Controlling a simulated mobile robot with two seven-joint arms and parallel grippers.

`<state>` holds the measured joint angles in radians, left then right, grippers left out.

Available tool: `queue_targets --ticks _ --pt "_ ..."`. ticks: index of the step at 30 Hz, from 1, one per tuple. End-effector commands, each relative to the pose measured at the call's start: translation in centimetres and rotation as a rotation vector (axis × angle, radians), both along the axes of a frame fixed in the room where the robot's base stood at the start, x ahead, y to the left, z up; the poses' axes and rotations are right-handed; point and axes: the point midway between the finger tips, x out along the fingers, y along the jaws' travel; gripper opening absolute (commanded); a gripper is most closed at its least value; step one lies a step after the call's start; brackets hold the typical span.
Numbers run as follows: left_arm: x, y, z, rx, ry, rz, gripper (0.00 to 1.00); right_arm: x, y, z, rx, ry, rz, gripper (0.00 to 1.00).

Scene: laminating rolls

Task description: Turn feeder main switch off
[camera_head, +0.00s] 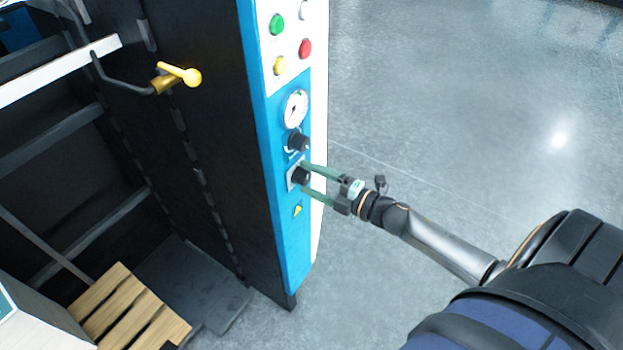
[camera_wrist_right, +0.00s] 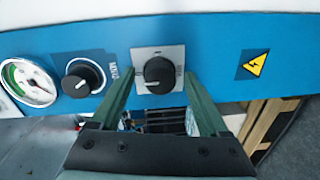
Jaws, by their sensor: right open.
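The main switch is a black rotary knob (camera_head: 300,176) on a grey square plate, low on the blue panel of the feeder (camera_head: 291,235). It also shows in the right wrist view as the knob (camera_wrist_right: 160,75) with a white mark on its face. My right gripper (camera_head: 304,182) is open, with its two green fingers on either side of the knob. In the right wrist view the fingertips (camera_wrist_right: 157,80) reach the plate's two sides; I cannot tell whether they touch the knob. My left gripper is not in view.
Another black knob (camera_head: 298,140) and a round gauge (camera_head: 295,108) sit above the switch. Coloured buttons (camera_head: 277,24) are higher up. A yellow warning label (camera_head: 297,211) is below. A yellow-handled lever (camera_head: 180,75) sticks out on the left. The floor at right is clear.

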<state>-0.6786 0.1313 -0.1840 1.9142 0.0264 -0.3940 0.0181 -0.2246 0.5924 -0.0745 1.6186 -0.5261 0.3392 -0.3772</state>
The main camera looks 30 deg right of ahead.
Motion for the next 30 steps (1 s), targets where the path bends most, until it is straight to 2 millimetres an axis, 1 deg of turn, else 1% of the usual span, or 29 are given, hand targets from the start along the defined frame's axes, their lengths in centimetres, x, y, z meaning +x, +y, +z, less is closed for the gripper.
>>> queue_targets --ticks 5,8,11,24,30 --pt "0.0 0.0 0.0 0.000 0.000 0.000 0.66 -0.1 -0.1 0.0 0.001 0.000 0.000 0.79" --pt "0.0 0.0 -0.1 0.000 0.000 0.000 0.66 -0.7 -0.3 0.0 0.000 0.001 -0.001 0.79" --pt "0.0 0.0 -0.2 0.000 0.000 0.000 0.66 -1.9 -0.8 0.0 0.000 0.002 0.000 0.79" --pt "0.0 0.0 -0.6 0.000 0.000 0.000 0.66 -8.8 -3.6 0.4 0.001 0.004 -0.001 0.79" --pt "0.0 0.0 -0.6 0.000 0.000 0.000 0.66 -10.9 -4.5 0.7 0.002 0.001 0.000 0.79"
